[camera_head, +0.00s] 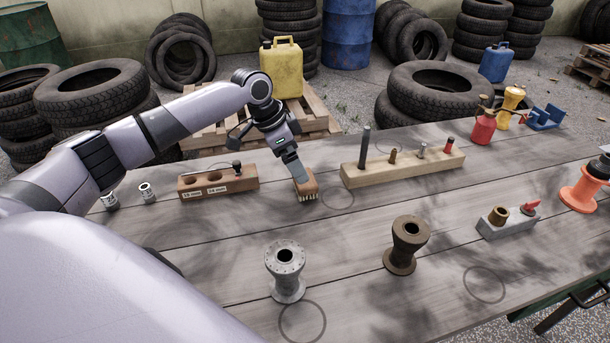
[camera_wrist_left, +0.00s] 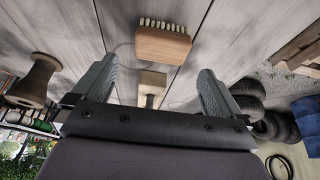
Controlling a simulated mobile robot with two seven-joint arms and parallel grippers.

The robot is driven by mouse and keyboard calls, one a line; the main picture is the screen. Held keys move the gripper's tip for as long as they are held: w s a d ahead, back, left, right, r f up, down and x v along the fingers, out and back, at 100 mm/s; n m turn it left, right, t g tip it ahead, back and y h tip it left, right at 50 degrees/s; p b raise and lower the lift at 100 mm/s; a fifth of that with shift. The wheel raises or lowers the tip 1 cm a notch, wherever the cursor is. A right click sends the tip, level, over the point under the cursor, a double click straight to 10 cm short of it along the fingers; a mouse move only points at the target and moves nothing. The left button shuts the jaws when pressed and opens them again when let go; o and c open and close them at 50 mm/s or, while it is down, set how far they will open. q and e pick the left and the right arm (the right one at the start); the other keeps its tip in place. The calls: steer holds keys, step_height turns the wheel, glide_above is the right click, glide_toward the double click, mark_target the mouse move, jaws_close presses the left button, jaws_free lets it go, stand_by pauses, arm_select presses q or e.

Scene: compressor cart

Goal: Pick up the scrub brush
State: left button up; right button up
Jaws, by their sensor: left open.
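The scrub brush (camera_head: 307,186) has a brown wooden body and pale bristles. It is on the grey plank table (camera_head: 360,255), between two wooden blocks. My left gripper (camera_head: 296,172) reaches down to it from behind and partly hides it in the head view. In the left wrist view the brush head (camera_wrist_left: 163,43) lies just ahead of the open fingers (camera_wrist_left: 157,68). A narrower tan wooden piece shows between the fingers; I cannot tell whether it belongs to the brush. No finger contact is visible. My right gripper is not in view.
A block with holes (camera_head: 220,182) stands left of the brush, and a long block with upright pegs (camera_head: 404,168) stands right. A grey spool (camera_head: 286,272) and a brown spool (camera_head: 407,245) stand nearer. A red oil can (camera_head: 482,128) stands at the far right. Bare planks lie in front of the brush.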

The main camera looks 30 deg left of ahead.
arm_select(q)
steer(key=shift+w+a+f, duration=0.2)
steer(key=shift+w+f, duration=0.1)
steer(key=shift+w, duration=0.05)
steer(key=x, duration=0.6)
steer(key=shift+s+d+f, duration=0.15)
steer(key=shift+d+f, duration=0.1)
steer(key=shift+f, duration=0.1)
steer(key=c, duration=0.8)
steer(key=shift+r, duration=0.1)
step_height(320, 180, up, 20)
steer(key=shift+f+p, duration=0.1)
steer(key=shift+p, duration=0.5)
